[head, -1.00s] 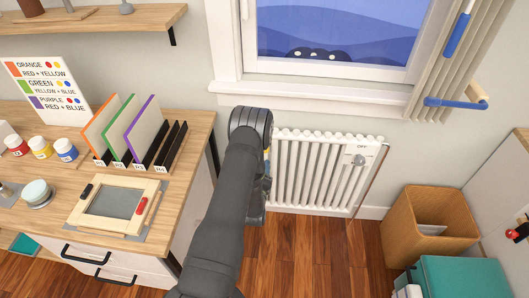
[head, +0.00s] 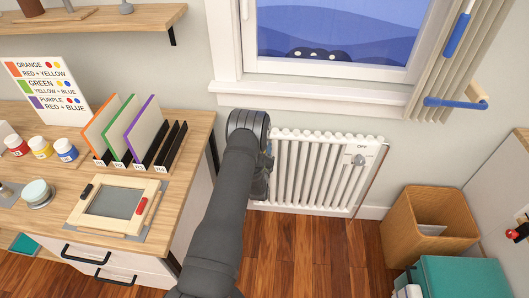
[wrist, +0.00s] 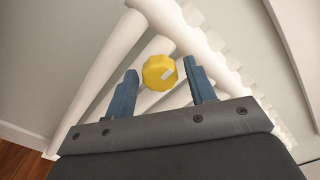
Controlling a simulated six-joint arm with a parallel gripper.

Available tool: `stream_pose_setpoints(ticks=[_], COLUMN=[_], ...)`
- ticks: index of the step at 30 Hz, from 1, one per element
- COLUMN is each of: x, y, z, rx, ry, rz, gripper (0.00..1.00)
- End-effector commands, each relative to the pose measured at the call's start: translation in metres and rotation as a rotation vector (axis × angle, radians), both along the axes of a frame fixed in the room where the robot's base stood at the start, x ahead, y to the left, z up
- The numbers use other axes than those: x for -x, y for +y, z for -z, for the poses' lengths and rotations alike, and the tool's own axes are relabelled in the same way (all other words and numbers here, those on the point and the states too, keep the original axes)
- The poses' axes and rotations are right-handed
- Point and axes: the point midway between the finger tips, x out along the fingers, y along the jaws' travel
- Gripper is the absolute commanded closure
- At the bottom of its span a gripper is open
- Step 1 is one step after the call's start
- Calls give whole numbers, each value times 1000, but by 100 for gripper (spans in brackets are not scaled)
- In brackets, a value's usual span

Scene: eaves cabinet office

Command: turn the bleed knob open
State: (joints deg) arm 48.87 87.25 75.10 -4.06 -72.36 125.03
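The bleed knob (wrist: 159,73) is a yellow, many-sided knob with a pale mark on its face. It shows in the wrist view in front of the white radiator pipes. My gripper (wrist: 160,66) is open, with its two blue fingers to the left and right of the knob and a visible gap on both sides. I cannot tell how deep the fingertips reach along it. In the head view the white radiator (head: 315,172) stands under the window, and my arm covers its left end. The yellow knob is hidden there.
A grey dial (head: 359,160) with an OFF label is at the radiator's upper right. The desk (head: 196,150) with file holders stands left of my arm. A wooden bin (head: 400,222) and a teal box (head: 462,275) are at the right. The floor before the radiator is clear.

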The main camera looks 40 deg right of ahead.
Motion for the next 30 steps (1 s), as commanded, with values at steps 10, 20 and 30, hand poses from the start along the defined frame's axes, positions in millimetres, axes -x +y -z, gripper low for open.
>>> stream_pose_setpoints(ticks=[10,20,30], x=[0,0,0], y=[0,0,0], z=[0,0,0], rx=[3,84,292], ry=[3,84,292], rz=[0,0,0], gripper=[87,87,87])
